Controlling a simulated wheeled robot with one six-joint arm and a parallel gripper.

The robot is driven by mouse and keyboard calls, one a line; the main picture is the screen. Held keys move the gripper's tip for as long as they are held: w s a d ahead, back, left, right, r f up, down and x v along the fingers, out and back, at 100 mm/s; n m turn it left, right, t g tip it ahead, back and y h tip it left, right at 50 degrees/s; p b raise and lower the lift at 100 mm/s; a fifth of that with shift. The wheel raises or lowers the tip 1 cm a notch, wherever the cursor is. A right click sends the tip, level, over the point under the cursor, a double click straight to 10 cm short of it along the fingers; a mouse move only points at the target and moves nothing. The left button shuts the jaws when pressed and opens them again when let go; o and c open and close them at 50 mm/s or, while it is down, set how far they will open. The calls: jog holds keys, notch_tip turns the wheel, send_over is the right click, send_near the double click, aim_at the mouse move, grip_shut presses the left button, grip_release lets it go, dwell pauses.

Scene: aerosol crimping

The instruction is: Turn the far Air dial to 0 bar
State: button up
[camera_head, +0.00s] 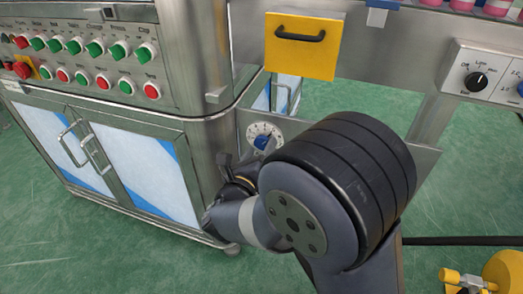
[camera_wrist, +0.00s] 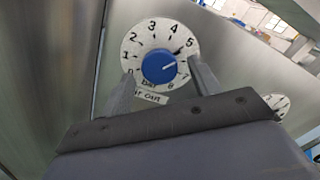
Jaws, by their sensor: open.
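A white round dial (camera_wrist: 135,50) with black numbers around its rim fills the upper middle of the wrist view. In the head view the white dial (camera_head: 256,129) and blue knob (camera_head: 262,142) show just beyond my gripper (camera_head: 236,160), which is partly hidden by my arm.
A second white dial (camera_wrist: 279,104) is at the right of the wrist view, partly hidden. In the head view a steel cabinet (camera_head: 125,160) with buttons stands left, a yellow drawer front (camera_head: 300,55) is above, and a black knob (camera_head: 476,82) is on a panel at right.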

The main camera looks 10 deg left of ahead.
jog(key=shift+w, duration=0.7)
jog(key=shift+c, duration=0.6)
jog(key=c, duration=0.7)
jog(key=shift+s, duration=0.1)
